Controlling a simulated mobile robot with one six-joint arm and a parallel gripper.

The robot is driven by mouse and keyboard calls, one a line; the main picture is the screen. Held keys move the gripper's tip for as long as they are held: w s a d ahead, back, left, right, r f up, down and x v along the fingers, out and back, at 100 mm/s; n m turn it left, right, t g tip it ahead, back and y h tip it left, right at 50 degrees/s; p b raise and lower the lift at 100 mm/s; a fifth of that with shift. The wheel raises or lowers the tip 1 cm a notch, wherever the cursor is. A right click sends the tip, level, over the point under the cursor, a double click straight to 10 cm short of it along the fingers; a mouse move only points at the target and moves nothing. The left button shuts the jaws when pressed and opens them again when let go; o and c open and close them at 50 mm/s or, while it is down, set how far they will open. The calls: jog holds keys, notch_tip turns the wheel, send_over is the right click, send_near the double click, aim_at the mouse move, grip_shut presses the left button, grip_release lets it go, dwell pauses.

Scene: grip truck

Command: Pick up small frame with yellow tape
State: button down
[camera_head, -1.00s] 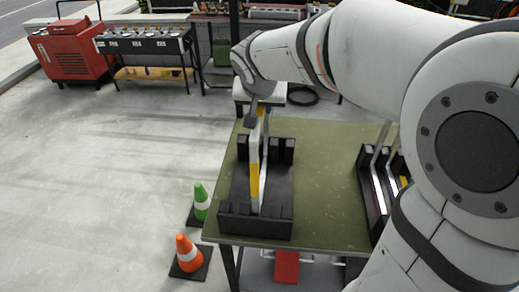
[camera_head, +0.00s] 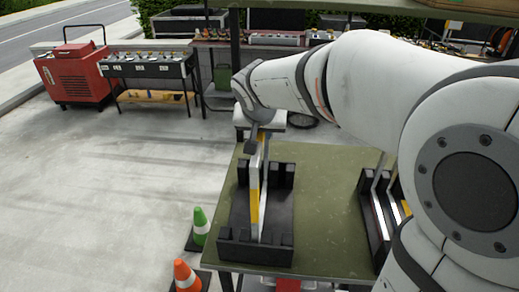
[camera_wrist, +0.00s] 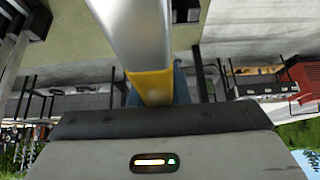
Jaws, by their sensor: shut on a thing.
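The small frame (camera_head: 262,182), a thin light metal frame with yellow tape (camera_head: 254,205), stands upright with its lower part in the black slotted holder (camera_head: 256,254) on the green table. My gripper (camera_head: 254,144) is at the frame's far upper end and is shut on it. The wrist view shows the silver bar of the frame (camera_wrist: 136,35) running into my gripper (camera_wrist: 155,92), with a yellow taped part (camera_wrist: 150,86) at the jaws. The jaw tips are mostly hidden. I cannot tell whether the frame still touches the holder's floor.
A second black holder (camera_head: 373,222) with metal frames stands on the table (camera_head: 325,200) at the right, partly behind my arm. A green cone (camera_head: 200,226) and an orange cone (camera_head: 184,275) stand on the floor left of the table. The concrete floor further left is clear.

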notch_tip(320, 180, up, 29)
jog(key=p, duration=0.8)
dwell(1.2)
dwell(1.0)
